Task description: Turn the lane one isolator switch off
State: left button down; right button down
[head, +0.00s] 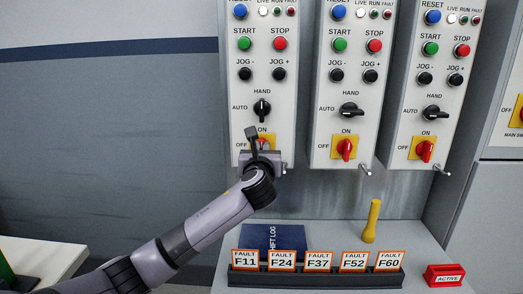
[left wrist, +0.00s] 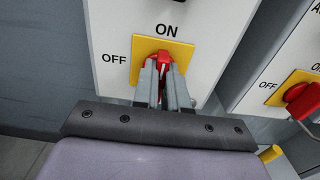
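The isolator switch (head: 263,143) on the leftmost control panel has a red knob on a yellow plate, marked ON above and OFF to its left. In the left wrist view, the red knob (left wrist: 163,58) points up toward ON. My left gripper (left wrist: 163,68) has its fingers close together on either side of the knob's handle and appears shut on it. In the head view, my left gripper (head: 258,148) covers most of this switch. No lane number is readable on the panels. My right gripper is in neither view.
Two similar panels stand to the right, with red isolator knobs (head: 344,148) (head: 425,150). Below are a blue shift log (head: 272,236), a rack of fault cards (head: 315,279), a yellow cylindrical object (head: 371,221) and a red ACTIVE block (head: 444,275). Metal pegs project near the panels' lower right corners.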

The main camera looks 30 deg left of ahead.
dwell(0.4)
pick_arm(q)
jog(key=shift+r+n+p, duration=0.1)
jog(key=shift+n+p, duration=0.6)
jog(key=shift+n, duration=0.3)
jog(key=shift+s+a+f+n, duration=0.1)
jog(key=shift+n, duration=2.55)
jog(key=shift+a+f+n, duration=0.1)
jog(key=shift+n, duration=2.6)
jog(key=shift+s+a+f+n, duration=0.1)
jog(key=shift+n, duration=2.55)
jog(key=shift+r, duration=0.1)
jog(key=c, duration=1.2)
grip_release()
jog(key=shift+w, duration=0.15)
jog(key=shift+o, duration=0.2)
jog(key=shift+f, duration=0.2)
